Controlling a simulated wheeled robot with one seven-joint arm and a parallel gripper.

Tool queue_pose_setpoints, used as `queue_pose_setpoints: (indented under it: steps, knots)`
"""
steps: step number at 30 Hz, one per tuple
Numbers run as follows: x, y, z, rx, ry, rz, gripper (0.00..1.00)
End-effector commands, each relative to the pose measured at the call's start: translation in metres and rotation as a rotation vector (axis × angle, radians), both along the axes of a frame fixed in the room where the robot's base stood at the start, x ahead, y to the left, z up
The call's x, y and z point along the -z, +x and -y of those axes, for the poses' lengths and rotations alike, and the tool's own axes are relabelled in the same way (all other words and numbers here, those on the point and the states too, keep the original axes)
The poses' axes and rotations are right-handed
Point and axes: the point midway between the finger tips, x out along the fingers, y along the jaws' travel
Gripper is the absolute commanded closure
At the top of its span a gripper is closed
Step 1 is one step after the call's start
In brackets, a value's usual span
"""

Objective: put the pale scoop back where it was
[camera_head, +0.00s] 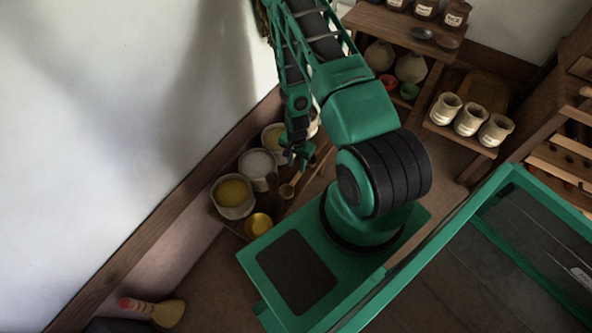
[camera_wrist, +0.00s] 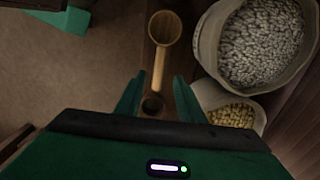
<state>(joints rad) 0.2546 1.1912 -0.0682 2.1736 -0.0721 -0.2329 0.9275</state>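The pale wooden scoop (camera_wrist: 158,70) lies in the wrist view with its round bowl at the top and its straight handle pointing down toward my gripper. In the head view the scoop (camera_head: 287,191) shows small beside the row of bowls. My gripper (camera_wrist: 157,88) is open, with one green finger on each side of the handle's lower end. I see a gap between each finger and the handle. In the head view my gripper (camera_head: 297,160) points down close to the bowls. Whether the scoop rests flat on the wood cannot be told.
A bowl of grey-white grains (camera_wrist: 208,45) and a bowl of yellow pieces (camera_wrist: 257,115) stand right of the scoop. A bowl of yellow grain (camera_head: 218,207) and a brass-coloured bowl (camera_head: 258,224) stand nearby along the wall. Jars (camera_head: 469,121) stand on a low shelf at right.

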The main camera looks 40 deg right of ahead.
Motion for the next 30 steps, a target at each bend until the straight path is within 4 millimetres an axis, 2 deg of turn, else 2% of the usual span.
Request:
queue_pose_setpoints:
  steps: [1,6,14,17,23,30]
  knots:
    - [-0.009,0.001,0.0,0.0,-0.001,0.003,0.65]
    - [-0.03,0.0,0.0,0.0,0.0,0.0,0.65]
    - [-0.05,0.003,0.002,-0.008,-0.003,0.002,0.65]
    - [-0.071,0.009,0.007,-0.035,-0.013,0.002,0.65]
    - [-0.148,0.021,0.025,-0.131,-0.045,-0.003,0.65]
    - [-0.244,0.015,0.039,-0.243,-0.074,-0.02,0.65]
